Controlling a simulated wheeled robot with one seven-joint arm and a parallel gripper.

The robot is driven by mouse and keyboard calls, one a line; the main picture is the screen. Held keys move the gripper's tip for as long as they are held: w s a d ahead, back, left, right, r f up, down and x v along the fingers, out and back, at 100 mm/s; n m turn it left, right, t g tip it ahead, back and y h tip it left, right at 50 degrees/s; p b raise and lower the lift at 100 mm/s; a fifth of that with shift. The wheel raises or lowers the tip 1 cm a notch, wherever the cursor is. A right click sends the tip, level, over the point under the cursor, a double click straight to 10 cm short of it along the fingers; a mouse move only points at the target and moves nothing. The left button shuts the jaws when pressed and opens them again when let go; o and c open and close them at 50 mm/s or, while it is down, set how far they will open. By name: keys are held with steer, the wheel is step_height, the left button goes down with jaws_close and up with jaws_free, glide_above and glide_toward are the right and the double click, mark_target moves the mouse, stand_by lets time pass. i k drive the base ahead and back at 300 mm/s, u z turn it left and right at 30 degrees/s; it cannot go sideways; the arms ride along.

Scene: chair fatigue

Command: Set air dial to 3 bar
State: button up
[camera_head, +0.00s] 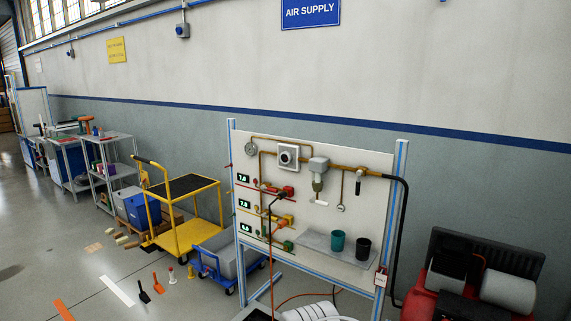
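An upright air panel (300,205) stands on a blue-edged frame against the wall. A white square dial with a dark round centre (288,156) sits on the brass pipe near its top; its setting is too small to read. A round gauge (250,148) is to its left and a small gauge (341,207) hangs lower right; neither needle is readable. Green digital displays (244,204) run down the left side, the upper ones seeming to show about 7. Beside them are red, yellow and green fittings.
A teal cup (337,241) and a black cup (363,248) stand on the panel's shelf. A black hose (402,230) hangs at its right. A red compressor (440,293) is at lower right. A yellow cart (184,215) and blue trolley (225,258) stand left.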

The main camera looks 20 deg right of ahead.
mark_target(286, 158)
steer(key=u, duration=0.65)
steer(key=i, duration=1.6)
steer(key=z, duration=0.25)
